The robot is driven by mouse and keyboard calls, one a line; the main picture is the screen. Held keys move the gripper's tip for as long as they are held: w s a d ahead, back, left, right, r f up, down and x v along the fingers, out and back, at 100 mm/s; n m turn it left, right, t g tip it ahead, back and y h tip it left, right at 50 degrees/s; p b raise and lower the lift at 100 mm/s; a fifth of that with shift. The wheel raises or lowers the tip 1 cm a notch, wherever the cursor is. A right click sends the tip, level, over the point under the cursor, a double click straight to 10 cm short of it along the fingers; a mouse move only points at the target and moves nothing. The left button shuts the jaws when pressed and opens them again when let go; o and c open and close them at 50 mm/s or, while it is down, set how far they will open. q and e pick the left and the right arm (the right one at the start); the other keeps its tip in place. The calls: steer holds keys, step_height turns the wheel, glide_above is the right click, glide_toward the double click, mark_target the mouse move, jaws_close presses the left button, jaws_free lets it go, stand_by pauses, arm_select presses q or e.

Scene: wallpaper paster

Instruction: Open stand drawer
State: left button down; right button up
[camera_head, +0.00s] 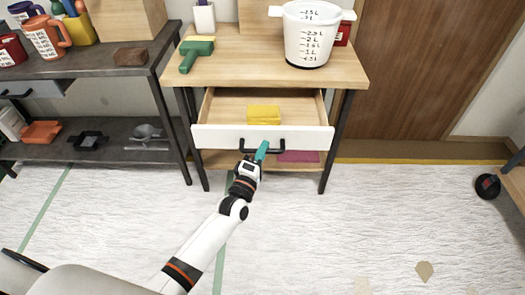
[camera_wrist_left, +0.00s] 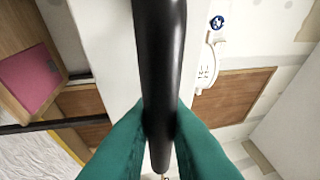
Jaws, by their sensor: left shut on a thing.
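The stand (camera_head: 345,68) is a wooden-topped table with dark legs. Its white-fronted drawer (camera_head: 215,136) is pulled open, showing the wooden inside and a yellow block (camera_head: 263,115). My left gripper (camera_head: 261,150), with teal fingers, is at the black drawer handle (camera_head: 278,150). In the left wrist view, the black handle bar (camera_wrist_left: 160,70) passes between the two teal fingers (camera_wrist_left: 160,135), which are shut on it. My right gripper is not visible.
A pink item (camera_head: 298,157) lies on the shelf below. A dark shelf unit (camera_head: 120,95) is at left. The floor in front is mostly clear.

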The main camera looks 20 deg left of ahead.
arm_select(q)
steer(key=shift+s, duration=0.1)
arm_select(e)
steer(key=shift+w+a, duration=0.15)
arm_select(q)
steer(key=c, duration=1.4)
jaws_free()
steer(key=shift+f, duration=0.1)
